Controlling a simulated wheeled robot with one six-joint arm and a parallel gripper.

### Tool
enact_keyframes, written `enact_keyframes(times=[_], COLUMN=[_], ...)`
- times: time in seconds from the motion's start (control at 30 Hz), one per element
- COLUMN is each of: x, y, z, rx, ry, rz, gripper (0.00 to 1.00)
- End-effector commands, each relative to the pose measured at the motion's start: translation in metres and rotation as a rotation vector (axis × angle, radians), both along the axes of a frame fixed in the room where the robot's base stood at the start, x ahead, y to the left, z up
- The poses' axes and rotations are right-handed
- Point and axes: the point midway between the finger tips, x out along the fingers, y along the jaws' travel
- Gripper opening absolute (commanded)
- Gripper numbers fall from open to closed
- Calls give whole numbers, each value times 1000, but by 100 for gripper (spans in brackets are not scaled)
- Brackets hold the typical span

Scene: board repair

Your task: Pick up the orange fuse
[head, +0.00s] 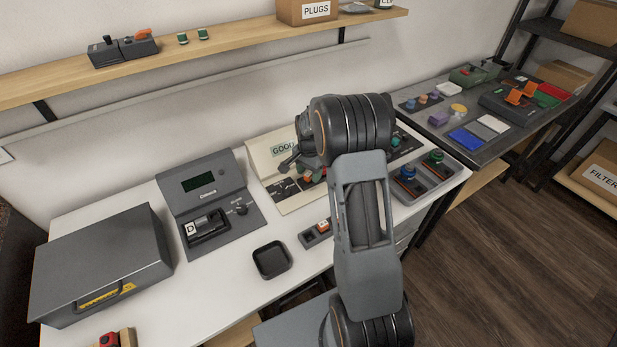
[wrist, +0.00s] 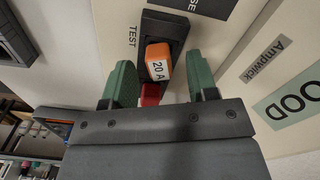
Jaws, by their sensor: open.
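The orange fuse (wrist: 158,52) has a white label reading "20 A". In the wrist view it sits in a dark socket (wrist: 176,27) marked "TEST" on a pale panel. My gripper (wrist: 160,62) is open, with one green finger on each side of the fuse and visible gaps between them. A red part (wrist: 151,95) shows just below the fuse, partly hidden by the gripper body. In the head view my gripper (head: 296,163) is over the cream test board (head: 264,150); my arm hides part of the board, and the fuse is hard to make out there.
A small dark holder (head: 308,240) with an orange-and-white piece (head: 323,226) stands in front of the board. A black tray (head: 271,260), a grey meter unit (head: 208,186) and a grey case (head: 100,262) are to the left. A tray with knobs (head: 425,178) is to the right.

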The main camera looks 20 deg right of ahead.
Motion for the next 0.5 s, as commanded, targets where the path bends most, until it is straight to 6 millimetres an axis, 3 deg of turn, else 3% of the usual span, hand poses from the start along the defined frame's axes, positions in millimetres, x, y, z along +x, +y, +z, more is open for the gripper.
enact_keyframes(times=[0.37, 0.5], x=[0, 0], y=[0, 0], z=[-10, -10], rx=[0, 0], ry=[-1, -1], rz=[0, 0], gripper=[53, 41])
